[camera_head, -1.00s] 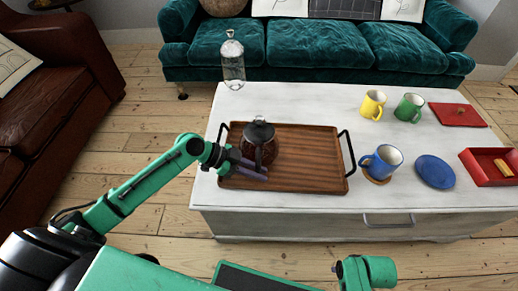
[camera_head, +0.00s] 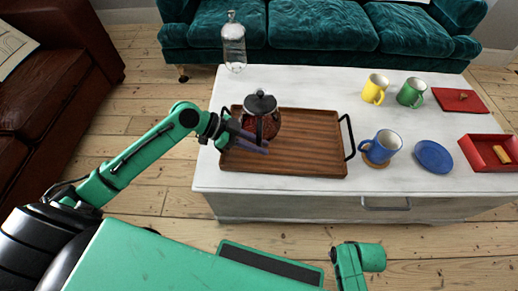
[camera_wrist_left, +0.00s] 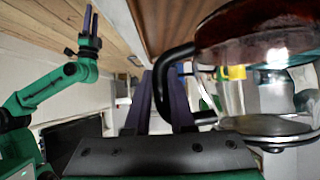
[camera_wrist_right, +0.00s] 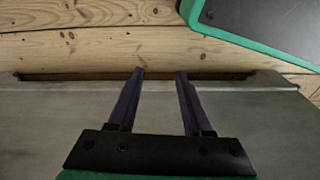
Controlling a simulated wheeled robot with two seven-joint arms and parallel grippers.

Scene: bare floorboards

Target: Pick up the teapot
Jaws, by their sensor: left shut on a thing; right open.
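The teapot (camera_head: 268,127) is glass with dark red-brown tea, a black lid and a black handle. It appears upright and raised a little above the wooden tray (camera_head: 315,160).
The tray lies on a white table (camera_head: 310,87). A glass bottle (camera_head: 233,45) stands at the back left. To the right are a yellow mug (camera_head: 374,88), a green mug (camera_head: 410,92), a blue mug (camera_head: 382,146), a blue plate (camera_head: 434,157) and a red tray (camera_head: 480,152).

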